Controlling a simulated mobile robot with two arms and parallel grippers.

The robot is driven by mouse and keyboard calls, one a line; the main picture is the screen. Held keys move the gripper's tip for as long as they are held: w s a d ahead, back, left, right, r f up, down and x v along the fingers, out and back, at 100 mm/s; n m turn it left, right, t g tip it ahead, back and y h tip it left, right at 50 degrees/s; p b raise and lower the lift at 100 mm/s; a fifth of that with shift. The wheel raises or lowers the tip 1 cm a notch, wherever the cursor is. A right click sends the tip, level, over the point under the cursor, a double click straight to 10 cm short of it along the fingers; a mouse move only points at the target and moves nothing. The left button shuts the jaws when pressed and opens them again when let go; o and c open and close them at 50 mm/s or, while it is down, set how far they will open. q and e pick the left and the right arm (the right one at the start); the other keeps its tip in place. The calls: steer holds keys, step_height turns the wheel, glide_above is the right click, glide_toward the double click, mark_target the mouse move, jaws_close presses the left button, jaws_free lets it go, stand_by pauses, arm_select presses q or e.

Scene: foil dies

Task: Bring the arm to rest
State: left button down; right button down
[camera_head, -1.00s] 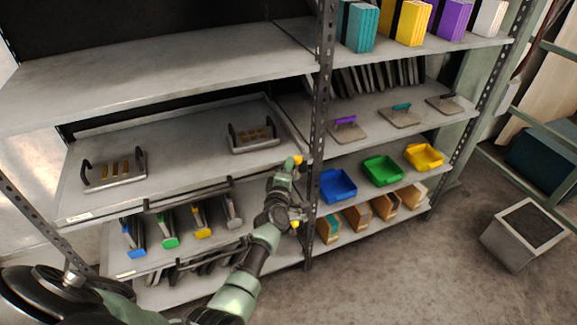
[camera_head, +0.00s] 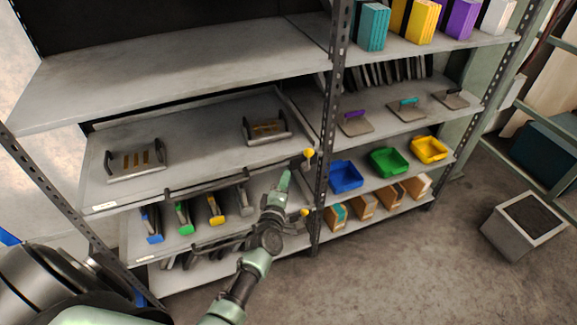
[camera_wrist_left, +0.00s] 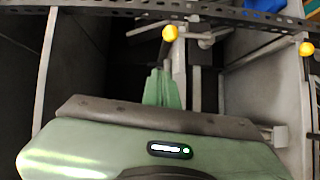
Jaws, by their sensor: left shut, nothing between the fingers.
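My left gripper (camera_head: 285,180) is shut and empty in the head view. It stands in front of the lower shelves, just left of the dark perforated upright (camera_head: 328,130). Its green fingers also show in the left wrist view (camera_wrist_left: 163,88), closed together. A yellow knob (camera_head: 308,153) on the rail lies just beyond the fingertips, apart from them as far as I can tell. A second yellow knob (camera_head: 305,212) is to the right of the wrist. My right gripper is not in view.
Two foil die trays (camera_head: 135,163) (camera_head: 266,130) with handles lie on the middle left shelf. Blue (camera_head: 346,177), green (camera_head: 388,162) and yellow (camera_head: 429,150) bins stand on the right. A grey box (camera_head: 523,228) stands on the floor. The floor at front right is clear.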

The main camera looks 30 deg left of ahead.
arm_select(q)
steer(key=shift+s+d, duration=0.15)
steer(key=shift+s, duration=0.15)
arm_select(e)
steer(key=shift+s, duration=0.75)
arm_select(q)
steer(key=shift+s, duration=0.1)
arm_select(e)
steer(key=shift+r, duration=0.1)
